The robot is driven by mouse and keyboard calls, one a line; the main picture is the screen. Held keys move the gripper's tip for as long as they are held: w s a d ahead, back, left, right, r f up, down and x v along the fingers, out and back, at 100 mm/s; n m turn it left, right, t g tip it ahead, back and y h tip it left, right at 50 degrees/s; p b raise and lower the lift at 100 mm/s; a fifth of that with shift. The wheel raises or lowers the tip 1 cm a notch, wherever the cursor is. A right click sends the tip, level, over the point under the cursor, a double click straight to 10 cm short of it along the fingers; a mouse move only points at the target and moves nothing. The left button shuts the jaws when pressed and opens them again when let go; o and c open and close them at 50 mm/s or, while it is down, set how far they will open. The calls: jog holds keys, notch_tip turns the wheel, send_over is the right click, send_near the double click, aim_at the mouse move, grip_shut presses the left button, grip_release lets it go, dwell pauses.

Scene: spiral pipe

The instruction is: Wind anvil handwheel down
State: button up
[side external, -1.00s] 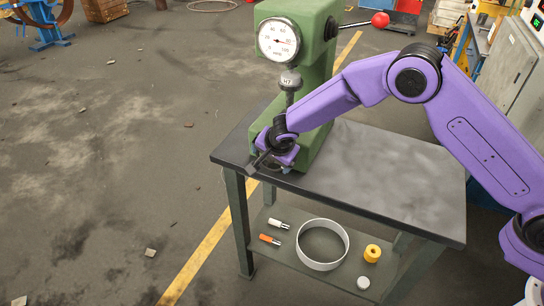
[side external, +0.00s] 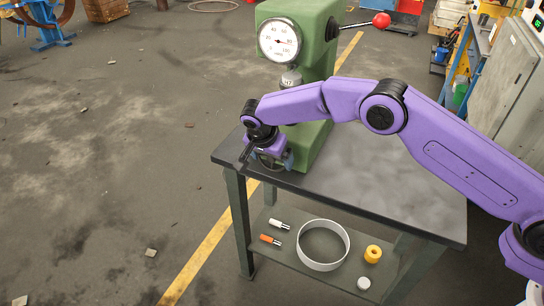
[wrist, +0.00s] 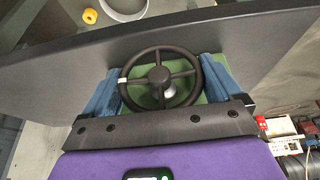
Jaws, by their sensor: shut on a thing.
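The green hardness tester (side external: 321,80) stands on the dark bench with its round dial (side external: 280,39) facing forward. Its black handwheel (wrist: 159,76) is in the wrist view, a spoked ring with a dark hub and a small pale mark on the left of its rim. My gripper (wrist: 161,82) is shut on the wheel, one blue finger at the left of the rim and one at the right. In the side view my gripper (side external: 273,160) is low at the front of the tester, and the wheel is mostly hidden by it.
The bench top (side external: 375,190) is clear to the right. The lower shelf holds a grey ring (side external: 323,262), a yellow spool (side external: 373,254) and several small parts.

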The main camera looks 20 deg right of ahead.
jog(key=shift+a+g+h, duration=0.1)
jog(key=shift+g+h, duration=0.4)
jog(key=shift+h, duration=0.1)
dwell(0.5)
jog(key=o, duration=0.7)
jog(key=shift+s+a+r, duration=0.1)
jog(key=shift+a+r, duration=0.1)
jog(key=shift+r, duration=1.45)
jog(key=shift+s+a+r, duration=0.1)
jog(key=shift+a+r, duration=0.05)
jog(key=shift+r, duration=1.45)
jog(key=shift+a+r, duration=0.2)
jog(key=shift+r, duration=1.45)
